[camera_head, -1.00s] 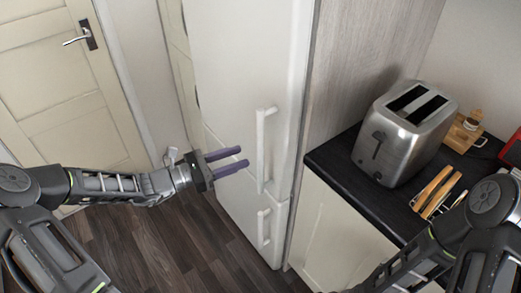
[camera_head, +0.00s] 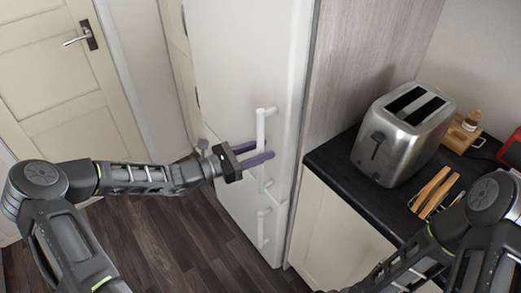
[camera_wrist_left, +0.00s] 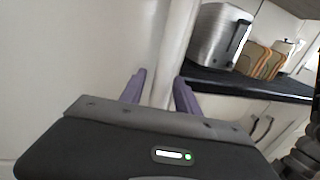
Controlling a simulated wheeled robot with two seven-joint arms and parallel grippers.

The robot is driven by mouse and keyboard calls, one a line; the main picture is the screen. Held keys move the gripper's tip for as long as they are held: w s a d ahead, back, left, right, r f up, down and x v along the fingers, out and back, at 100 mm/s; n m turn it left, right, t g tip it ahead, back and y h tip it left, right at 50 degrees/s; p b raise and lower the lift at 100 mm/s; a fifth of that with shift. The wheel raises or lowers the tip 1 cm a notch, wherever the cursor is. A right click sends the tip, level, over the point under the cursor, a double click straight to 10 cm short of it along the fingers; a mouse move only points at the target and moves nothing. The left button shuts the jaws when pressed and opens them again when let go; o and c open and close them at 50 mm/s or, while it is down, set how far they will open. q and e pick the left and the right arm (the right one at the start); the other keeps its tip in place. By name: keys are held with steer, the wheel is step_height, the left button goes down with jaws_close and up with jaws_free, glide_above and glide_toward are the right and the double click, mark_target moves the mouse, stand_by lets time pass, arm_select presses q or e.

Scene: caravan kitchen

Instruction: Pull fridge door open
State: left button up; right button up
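The white fridge door (camera_head: 235,75) is shut in the head view. It carries a vertical white upper handle (camera_head: 261,128), and a shorter handle (camera_head: 263,228) sits on the panel below. My left gripper (camera_head: 262,150) is open, its two purple fingers apart at the middle of the upper handle. The upper finger ends at the handle's left side, and the lower finger crosses in front of it; I cannot tell whether either touches. In the left wrist view the open fingers (camera_wrist_left: 158,88) point at a pale vertical bar between them. My right gripper is out of view.
A black countertop (camera_head: 335,160) right of the fridge holds a steel toaster (camera_head: 400,135) and a rack with toast (camera_head: 432,192). My right arm is over its front. A cream door (camera_head: 65,95) stands at the left. Wooden floor (camera_head: 160,245) is clear before the fridge.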

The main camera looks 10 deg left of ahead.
arm_select(q)
jaws_close()
stand_by(1.2)
